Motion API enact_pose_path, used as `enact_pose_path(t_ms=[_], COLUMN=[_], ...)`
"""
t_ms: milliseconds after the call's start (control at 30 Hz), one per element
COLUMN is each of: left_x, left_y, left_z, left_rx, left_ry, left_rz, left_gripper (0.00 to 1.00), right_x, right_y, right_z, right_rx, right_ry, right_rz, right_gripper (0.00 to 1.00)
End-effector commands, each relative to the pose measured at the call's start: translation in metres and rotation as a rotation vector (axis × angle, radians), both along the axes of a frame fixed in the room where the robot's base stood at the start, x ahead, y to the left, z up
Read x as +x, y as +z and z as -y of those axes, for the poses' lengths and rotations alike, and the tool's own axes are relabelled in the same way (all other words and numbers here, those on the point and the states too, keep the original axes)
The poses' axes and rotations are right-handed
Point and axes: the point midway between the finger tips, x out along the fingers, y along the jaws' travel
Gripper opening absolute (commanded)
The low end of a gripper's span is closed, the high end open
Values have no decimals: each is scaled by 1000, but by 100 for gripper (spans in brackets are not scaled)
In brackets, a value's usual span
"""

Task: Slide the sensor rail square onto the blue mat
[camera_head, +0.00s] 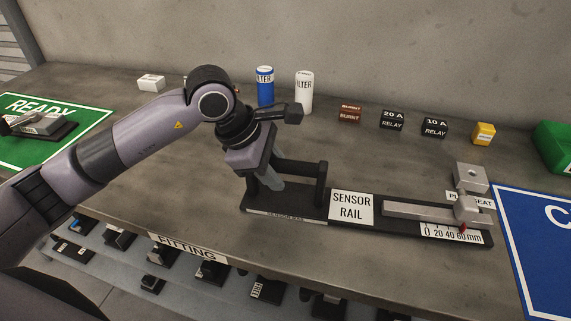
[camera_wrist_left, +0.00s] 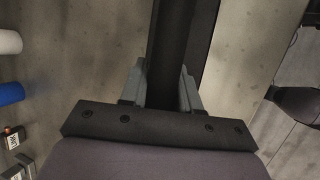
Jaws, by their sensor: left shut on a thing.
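The sensor rail (camera_head: 352,208) is a long dark base with a white SENSOR RAIL label, a raised dark handle at its left end, and a metal bar and slider with a mm scale at its right. It lies on the bench. The blue mat (camera_head: 538,240) is at the right, cut off by the picture edge; the rail's right end is close to its left edge and appears to be off it. My left gripper (camera_head: 264,188) is shut on the rail's handle at the left end. In the wrist view the gripper fingers (camera_wrist_left: 162,88) sit either side of the dark handle bar (camera_wrist_left: 170,50). My right gripper is not in view.
Behind the rail stand a blue filter (camera_head: 265,87), a white filter (camera_head: 304,92), relay boxes (camera_head: 392,120) and a yellow block (camera_head: 484,134). A green bin (camera_head: 554,146) is at the far right. A green READY mat (camera_head: 85,122) lies left. The bench front edge runs close to the rail.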

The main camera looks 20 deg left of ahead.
Motion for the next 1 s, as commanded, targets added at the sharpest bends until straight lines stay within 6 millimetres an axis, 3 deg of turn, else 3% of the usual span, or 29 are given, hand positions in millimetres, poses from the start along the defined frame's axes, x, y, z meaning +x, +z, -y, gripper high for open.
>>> enact_pose_path(t_ms=[467,1000], left_x=[0,1], left_y=[0,0], left_z=[1,53], left_rx=[-1,-3], left_ry=[0,-4], left_rz=[0,1], left_gripper=[0,0], right_x=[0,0], right_y=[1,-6], right_z=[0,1], right_rx=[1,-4], right_ry=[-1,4], right_rz=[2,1], right_gripper=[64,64])
